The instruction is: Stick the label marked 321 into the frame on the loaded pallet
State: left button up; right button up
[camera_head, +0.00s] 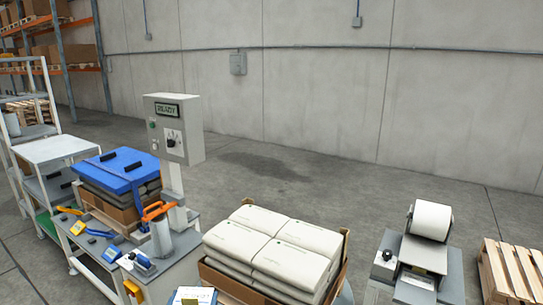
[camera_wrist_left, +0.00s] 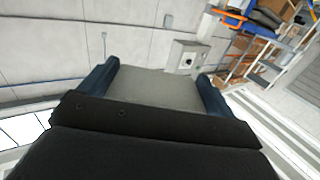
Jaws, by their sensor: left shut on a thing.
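My left gripper (camera_wrist_left: 157,84) shows in the left wrist view with its two dark blue fingers on either side of a flat grey plate-like piece (camera_wrist_left: 152,90), which I take to be the label, seen from behind. In the head view a small pale card with blue and yellow edges (camera_head: 193,297) shows at the bottom edge, left of the bag stack; its print is too small to read. The loaded pallet's white bags (camera_head: 275,245) stand stacked in a brown carton (camera_head: 237,289). I cannot make out the frame on it. My right gripper is not in view.
A control box on a post (camera_head: 173,128) stands behind a workbench with tools and a blue-topped stack (camera_head: 120,168). A label printer with a white roll (camera_head: 431,220) stands right of the bags. A wooden pallet (camera_head: 510,270) lies at far right. The floor behind is clear.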

pick_arm(q)
jog(key=s+f, duration=0.1)
jog(key=f, duration=0.1)
jog(key=s+f, duration=0.2)
jog(key=shift+s+d+f, duration=0.15)
jog(key=shift+f, duration=0.2)
